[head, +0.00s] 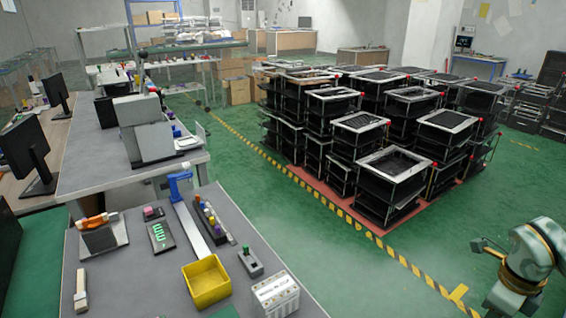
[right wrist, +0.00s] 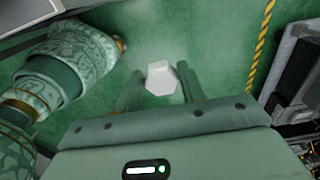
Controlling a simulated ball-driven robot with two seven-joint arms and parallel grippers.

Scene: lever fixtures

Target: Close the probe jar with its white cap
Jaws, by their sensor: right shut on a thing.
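In the right wrist view my right gripper (right wrist: 158,80) is shut on a small white faceted piece (right wrist: 161,77), which looks like the white cap. It sits between the two fingers, with green floor behind it and no jar below it in this view. In the head view my right arm (head: 532,258) is at the lower right, out past the table's right side over the floor; the cap cannot be made out there. I cannot pick out the probe jar for certain in either view. My left gripper is not in view.
The grey table (head: 150,270) bears a yellow bin (head: 206,283), a blue clamp-like fixture (head: 181,187), a rack of coloured pieces (head: 213,218), a small grey box with a green knob (head: 250,262) and a white slotted block (head: 276,294). Stacked black crates (head: 385,175) stand beyond open floor.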

